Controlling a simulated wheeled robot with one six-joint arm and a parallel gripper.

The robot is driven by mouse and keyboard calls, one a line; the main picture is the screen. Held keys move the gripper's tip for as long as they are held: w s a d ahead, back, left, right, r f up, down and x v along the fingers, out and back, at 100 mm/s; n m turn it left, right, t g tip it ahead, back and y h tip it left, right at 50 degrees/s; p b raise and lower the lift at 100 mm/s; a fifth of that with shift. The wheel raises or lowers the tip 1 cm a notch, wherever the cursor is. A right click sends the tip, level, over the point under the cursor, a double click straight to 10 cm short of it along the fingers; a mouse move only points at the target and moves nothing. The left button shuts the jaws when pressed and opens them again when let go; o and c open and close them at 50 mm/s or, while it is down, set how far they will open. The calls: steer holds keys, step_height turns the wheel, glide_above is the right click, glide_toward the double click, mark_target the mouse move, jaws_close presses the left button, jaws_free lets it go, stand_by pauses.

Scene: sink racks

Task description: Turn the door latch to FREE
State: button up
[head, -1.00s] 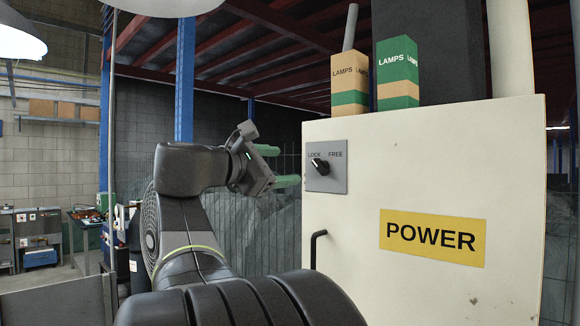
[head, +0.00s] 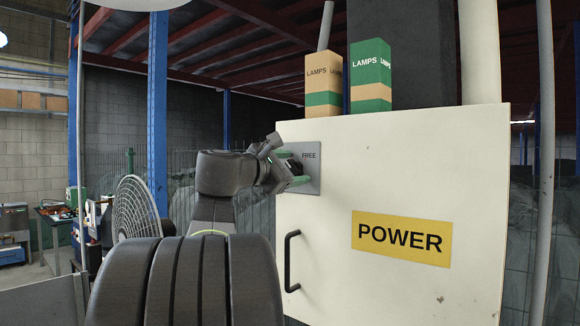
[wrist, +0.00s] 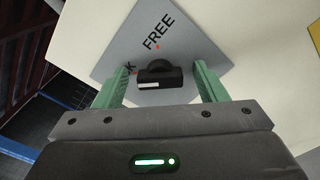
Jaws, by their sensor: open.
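The latch is a black knob (wrist: 159,77) on a grey plate (head: 313,170) on the front of the white cabinet (head: 400,180). In the wrist view the plate shows FREE in full and only the last letter of LOCK. A white mark lies on one end of the knob, toward the LOCK side. My gripper (head: 293,167) is at the plate, with its green fingers open. In the wrist view the fingers (wrist: 158,85) stand on either side of the knob, with gaps between them and it. In the head view the gripper partly hides the knob and the LOCK word.
A black handle (head: 291,262) sticks out of the cabinet front below the plate. A yellow POWER sign (head: 401,236) is to its right. Two LAMPS boxes, one tan (head: 325,85) and one green (head: 370,76), stand on top.

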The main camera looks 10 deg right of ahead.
steer(key=shift+c, duration=0.4)
steer(key=c, duration=0.9)
steer(key=shift+f+m+b, duration=0.1)
steer(key=shift+m+b, duration=0.2)
steer(key=shift+b, duration=0.1)
steer(key=m+b, duration=0.2)
steer(key=shift+f+m, duration=0.15)
steer(key=shift+m, duration=0.25)
steer(key=m+b, duration=0.4)
steer(key=m, duration=0.1)
steer(key=shift+s+f, duration=0.1)
steer(key=m+b, duration=0.3)
steer(key=m, duration=0.2)
steer(key=shift+f, duration=0.1)
steer(key=shift+m+b, duration=1.15)
steer(key=shift+m, duration=1.05)
